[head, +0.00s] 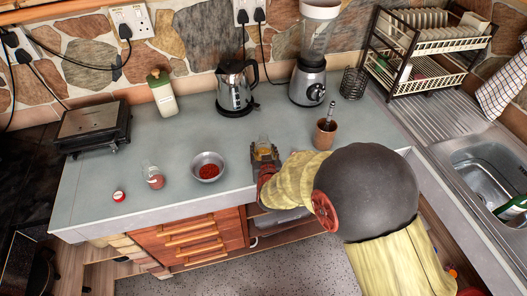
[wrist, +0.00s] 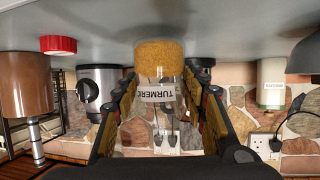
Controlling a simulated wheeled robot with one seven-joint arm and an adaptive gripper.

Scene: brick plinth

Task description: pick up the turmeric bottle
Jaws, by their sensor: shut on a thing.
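The turmeric bottle (wrist: 160,60) is a clear jar with orange-yellow powder and a white label reading TURMERIC, which appears upside down in the wrist view. My gripper (wrist: 158,92) is shut on it, with one finger on each side of the glass. In the head view the bottle (head: 263,147) shows open-topped at the tips of my gripper (head: 265,158), near the counter's front edge. It looks upright. I cannot tell whether its base touches the counter.
A bowl of red powder (head: 208,167), a clear jar (head: 153,175) and a red lid (head: 119,196) are to the left. A copper cup (head: 325,136) is to the right; another red lid (wrist: 58,45) shows near it. A kettle (head: 236,90) and blender (head: 307,85) stand behind.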

